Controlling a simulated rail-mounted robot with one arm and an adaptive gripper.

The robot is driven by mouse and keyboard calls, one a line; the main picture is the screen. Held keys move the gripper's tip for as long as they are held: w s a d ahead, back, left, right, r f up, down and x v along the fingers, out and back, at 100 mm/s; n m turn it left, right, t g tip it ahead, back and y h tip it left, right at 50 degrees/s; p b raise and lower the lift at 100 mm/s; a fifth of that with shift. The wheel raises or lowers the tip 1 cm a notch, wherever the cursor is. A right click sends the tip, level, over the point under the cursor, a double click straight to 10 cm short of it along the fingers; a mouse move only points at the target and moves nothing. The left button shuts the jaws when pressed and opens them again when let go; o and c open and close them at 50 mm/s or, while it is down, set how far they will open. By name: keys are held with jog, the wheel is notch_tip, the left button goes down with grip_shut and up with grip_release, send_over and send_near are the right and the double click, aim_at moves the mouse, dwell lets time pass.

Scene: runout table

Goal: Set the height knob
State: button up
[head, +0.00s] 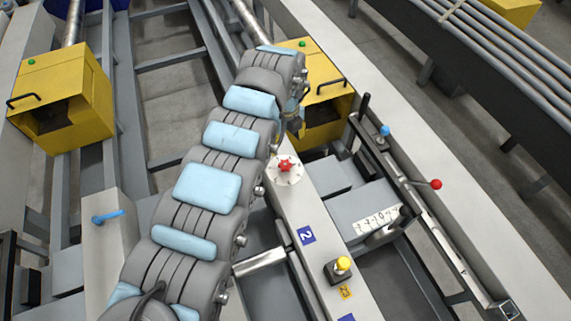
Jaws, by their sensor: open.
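A red star-shaped knob (286,165) sits on a round white dial with marks around it, on top of the pale beam at the centre. It is the likely height knob, though no label on it can be read. My arm comes up from the bottom and bends over just left of and beyond the knob. The knob is uncovered and nothing is seen touching it. My gripper's fingers do not show; the end of my arm hides that area, with only a small dark metal part visible below it.
Yellow housings (62,98) stand left and behind the knob (325,100). A yellow button (343,264) and a blue 2 label (306,235) are nearer on the beam. A red ball lever (436,184), a blue knob (385,131) and a numbered scale (378,219) lie to the right.

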aim_at(286, 165)
notch_tip(286, 165, down, 12)
jog(key=shift+r+b, duration=0.25)
jog(key=shift+b, duration=0.65)
jog(key=c, duration=1.2)
